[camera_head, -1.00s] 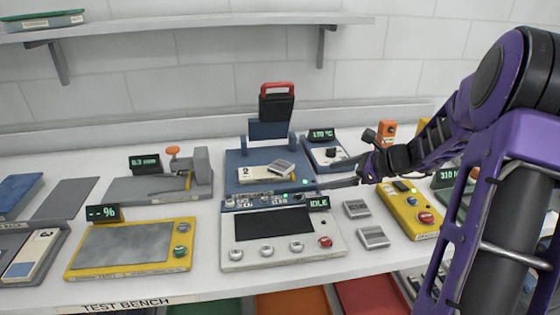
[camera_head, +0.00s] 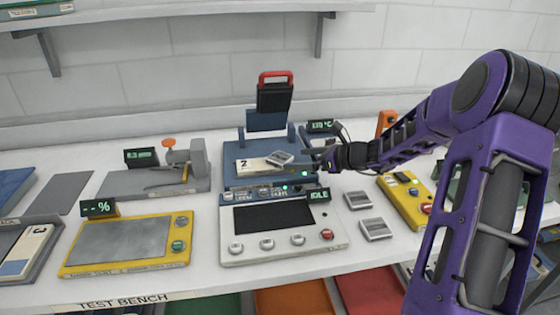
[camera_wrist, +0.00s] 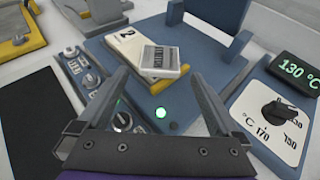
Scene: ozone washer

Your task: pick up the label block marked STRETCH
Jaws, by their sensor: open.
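A small grey label block (camera_head: 279,158) lies tilted on the cream card or block numbered 2 (camera_head: 255,165), on the blue press (camera_head: 231,173). In the wrist view this label block (camera_wrist: 161,62) has a dark marking too small to read. Two more grey label blocks, an upper one (camera_head: 358,200) and a lower one (camera_head: 375,229), lie on the bench right of the control panel. I cannot read which is marked STRETCH. My gripper (camera_head: 304,172) is at the press's right side. In the wrist view my gripper (camera_wrist: 161,80) is open and empty, its fingers pointing toward the block on the press.
The control panel (camera_head: 275,242) showing IDLE is in front of the press. A temperature unit (camera_wrist: 278,115) reading 130 °C stands close to my right finger. The press's red-handled lever (camera_head: 276,95) rises behind. A yellow button box (camera_head: 404,196) is to the right.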

